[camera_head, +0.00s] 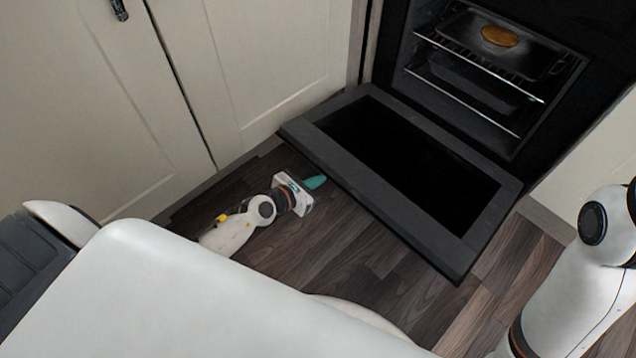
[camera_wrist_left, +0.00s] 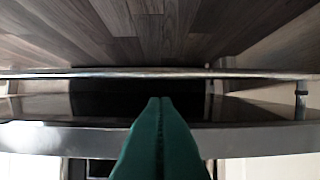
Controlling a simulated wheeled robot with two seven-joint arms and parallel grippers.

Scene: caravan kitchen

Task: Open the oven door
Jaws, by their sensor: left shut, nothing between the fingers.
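The oven door (camera_head: 462,252) hangs down open in the head view, lying about flat in front of the oven (camera_head: 398,72). Its dark inner window faces up. My left gripper (camera_head: 316,182) is low, near the floor, beside the door's left edge. Its teal fingers are shut and empty. In the left wrist view the fingers (camera_wrist_left: 160,130) are pressed together, with the door (camera_wrist_left: 250,140) stretching across the view around their tips. I cannot tell whether they touch it. My right arm shows at the right of the head view, but its gripper is out of view.
Inside the oven, a tray (camera_head: 540,66) with a round golden item (camera_head: 499,36) sits on a rack. Cream cabinet doors (camera_head: 270,55) stand to the left. The dark wood floor (camera_head: 330,245) is clear in front of the door.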

